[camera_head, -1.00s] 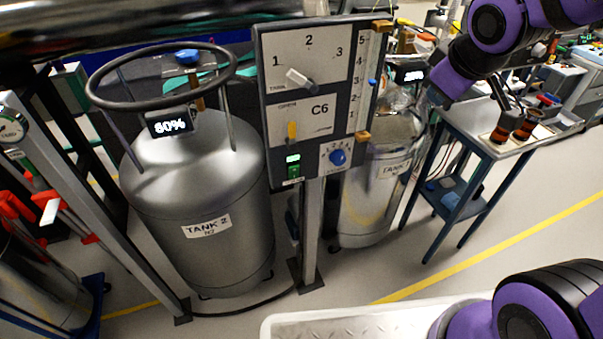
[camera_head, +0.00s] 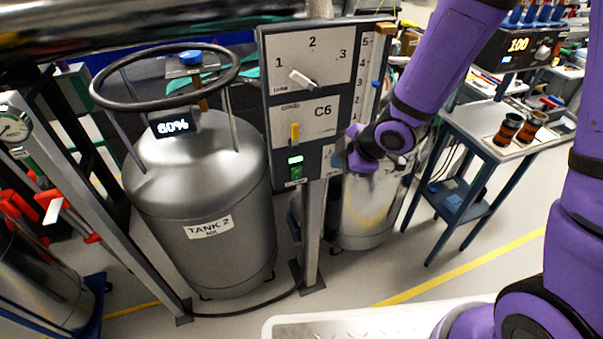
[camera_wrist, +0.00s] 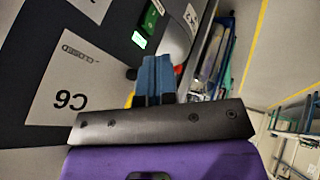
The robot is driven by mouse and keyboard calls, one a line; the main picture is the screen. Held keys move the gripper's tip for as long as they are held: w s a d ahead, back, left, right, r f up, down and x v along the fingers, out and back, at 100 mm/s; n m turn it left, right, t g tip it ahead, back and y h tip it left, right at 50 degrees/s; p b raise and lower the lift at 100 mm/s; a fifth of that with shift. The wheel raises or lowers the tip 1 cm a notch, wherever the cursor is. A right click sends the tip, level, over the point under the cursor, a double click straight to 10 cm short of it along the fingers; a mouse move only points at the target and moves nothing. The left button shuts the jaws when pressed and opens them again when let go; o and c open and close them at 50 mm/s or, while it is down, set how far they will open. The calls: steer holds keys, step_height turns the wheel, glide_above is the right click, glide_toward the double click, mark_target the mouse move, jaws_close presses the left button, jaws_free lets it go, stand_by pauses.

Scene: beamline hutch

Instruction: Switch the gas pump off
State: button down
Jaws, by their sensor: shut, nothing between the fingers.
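The control panel (camera_head: 262,100) stands on a post in the middle of the head view. A small green switch unit (camera_head: 295,173) with a lit green display (camera_head: 295,160) sits at its lower left. Both also show in the wrist view, the green unit (camera_wrist: 150,17) above its display (camera_wrist: 139,41). I cannot read which control is marked for the gas pump. My gripper (camera_head: 343,160) is shut and empty at the panel's lower right, right of the green unit. In the wrist view its blue-grey fingers (camera_wrist: 152,74) are together, apart from the green unit. The panel's blue dial is hidden in the head view.
The panel also carries a white selector (camera_head: 302,80), a yellow lever (camera_head: 295,133) and a label reading CLOSED (camera_wrist: 75,54). Tank 2 (camera_head: 205,190) stands left, another tank (camera_head: 365,215) behind the post. A cart (camera_head: 470,130) is at right; floor between is open.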

mark_target(301, 174)
steer(key=shift+s+a+f+n+g+y, duration=0.2)
steer(key=shift+s+a+f+n+y, duration=0.1)
steer(key=shift+a+f, duration=0.3)
steer(key=shift+s+a+f+n+g+y, duration=0.2)
steer(key=shift+s+a+f+n, duration=0.1)
steer(key=shift+a+f, duration=0.25)
steer(key=shift+w+a+f, duration=1)
steer(key=shift+w+f, duration=0.25)
steer(key=shift+w+a+f, duration=1.05)
steer(key=shift+w+f, duration=0.15)
steer(key=shift+w, duration=0.1)
steer(key=shift+w+a+f, duration=1)
steer(key=shift+w+f, duration=0.25)
